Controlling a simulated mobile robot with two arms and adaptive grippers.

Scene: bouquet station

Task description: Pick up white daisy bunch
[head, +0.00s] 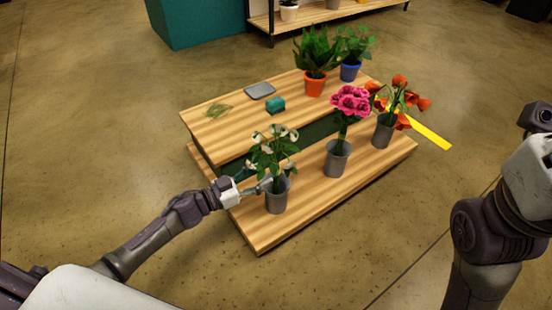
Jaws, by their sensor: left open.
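The white daisy bunch (271,152) has white blooms and green leaves. It stands upright in a grey metal bucket (277,199) at the left end of the lower front step of the wooden stand (262,237). My left gripper (261,181) is open at the left side of the bunch, level with the bucket's rim. Leaves and the bucket partly hide its fingers, and I cannot tell whether they touch the stems. My right arm shows at the right edge, but its gripper is not visible.
A pink flower bunch (350,103) and an orange flower bunch (400,101) stand in grey buckets to the right. On the upper step are two potted plants (317,52), (351,50), a grey slab (260,91), a teal block (275,105) and twine (218,110).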

